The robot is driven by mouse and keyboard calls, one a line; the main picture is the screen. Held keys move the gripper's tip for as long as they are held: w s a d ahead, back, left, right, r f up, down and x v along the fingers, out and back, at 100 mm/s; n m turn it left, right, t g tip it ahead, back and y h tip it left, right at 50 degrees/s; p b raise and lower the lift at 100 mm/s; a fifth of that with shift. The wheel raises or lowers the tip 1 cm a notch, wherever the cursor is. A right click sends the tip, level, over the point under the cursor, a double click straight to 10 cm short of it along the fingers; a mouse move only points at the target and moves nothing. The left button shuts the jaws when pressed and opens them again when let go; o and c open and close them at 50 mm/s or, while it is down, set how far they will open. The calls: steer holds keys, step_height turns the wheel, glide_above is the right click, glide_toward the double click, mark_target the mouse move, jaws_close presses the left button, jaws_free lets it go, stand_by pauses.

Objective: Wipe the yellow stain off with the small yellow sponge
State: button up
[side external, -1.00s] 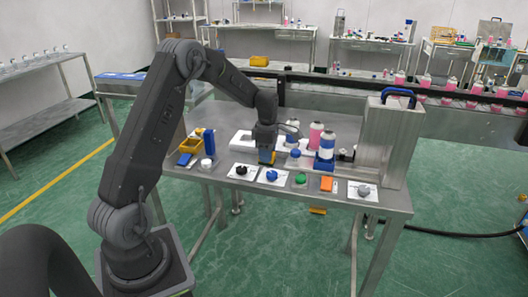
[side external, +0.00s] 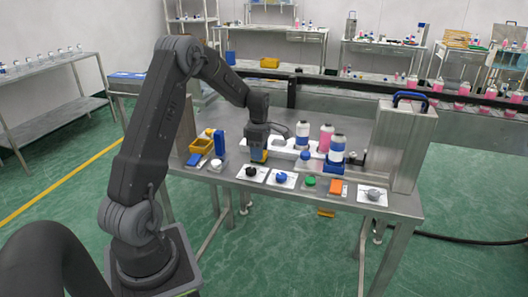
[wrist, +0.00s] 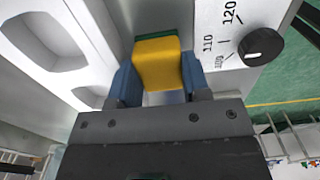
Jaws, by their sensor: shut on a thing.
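My gripper (wrist: 158,78) is shut on the small yellow sponge (wrist: 157,58), which has a green layer along its far edge in the wrist view. The blue fingertips press on its left and right sides. In the side view my gripper (side external: 258,158) points down at the tabletop, just behind the white card with the black knob, and a bit of the yellow sponge (side external: 264,156) shows there. I cannot tell whether the sponge touches the table. I cannot make out the yellow stain in either view.
The black knob (wrist: 262,46) on its numbered card is close to the right of the sponge. A white block with recesses (wrist: 45,45) lies to the left. A blue knob (side external: 281,177), bottles (side external: 326,138) and a metal machine (side external: 405,145) stand farther right; a yellow bin (side external: 201,145) stands left.

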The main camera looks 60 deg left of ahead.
steer(key=shift+r, duration=3)
steer(key=shift+r, duration=1.5)
